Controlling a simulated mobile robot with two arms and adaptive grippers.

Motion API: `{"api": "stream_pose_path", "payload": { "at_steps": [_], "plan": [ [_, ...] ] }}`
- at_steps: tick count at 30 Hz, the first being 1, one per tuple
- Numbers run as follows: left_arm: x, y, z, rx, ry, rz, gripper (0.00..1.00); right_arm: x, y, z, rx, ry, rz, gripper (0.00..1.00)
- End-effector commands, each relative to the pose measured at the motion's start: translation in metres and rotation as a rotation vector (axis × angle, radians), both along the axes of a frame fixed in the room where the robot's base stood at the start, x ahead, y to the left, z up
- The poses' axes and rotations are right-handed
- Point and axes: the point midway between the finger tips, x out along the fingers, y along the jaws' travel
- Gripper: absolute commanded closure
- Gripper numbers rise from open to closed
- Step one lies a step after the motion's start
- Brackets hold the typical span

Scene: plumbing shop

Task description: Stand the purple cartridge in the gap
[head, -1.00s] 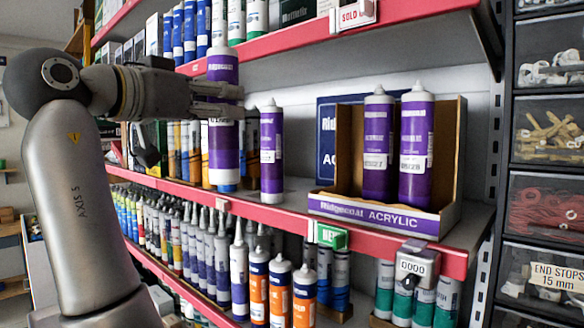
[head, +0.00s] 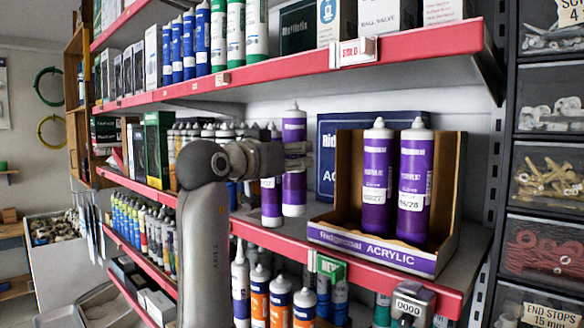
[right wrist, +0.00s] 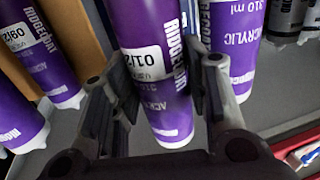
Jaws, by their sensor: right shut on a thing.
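The purple cartridge (head: 294,188) stands upright in my right gripper (head: 299,156), its white nozzle cap up. In the right wrist view my right gripper (right wrist: 155,76) has a finger on each side of the purple cartridge (right wrist: 155,30). Its base is close to the shelf; I cannot tell whether it touches. Another purple cartridge (head: 271,205) stands just left of it, partly behind my arm. To the right is an open acrylic carton (head: 372,247) holding two purple cartridges (head: 378,180). The held cartridge is between the neighbour and the carton. My left gripper is out of view.
A dark blue box (head: 327,160) stands behind the carton. The red shelf edge (head: 270,238) runs in front, with a green tag (head: 331,268) and a grey counter (head: 412,302). The upper shelf (head: 300,69) hangs above. Grey tubes (right wrist: 285,18) show in the right wrist view.

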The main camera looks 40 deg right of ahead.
Motion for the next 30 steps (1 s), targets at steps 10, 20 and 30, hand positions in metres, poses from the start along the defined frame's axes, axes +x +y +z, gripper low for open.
{"api": "stream_pose_path", "payload": {
  "at_steps": [10, 20, 30],
  "plan": [
    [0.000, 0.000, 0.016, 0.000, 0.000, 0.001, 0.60, 0.000, 0.001, -0.025, -0.004, 0.000, 0.001, 0.98],
    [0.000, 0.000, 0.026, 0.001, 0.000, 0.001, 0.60, 0.000, -0.003, -0.037, -0.003, -0.003, 0.001, 0.98],
    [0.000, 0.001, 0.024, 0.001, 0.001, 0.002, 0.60, 0.000, -0.004, -0.041, 0.000, -0.001, 0.000, 0.48]
  ]
}}
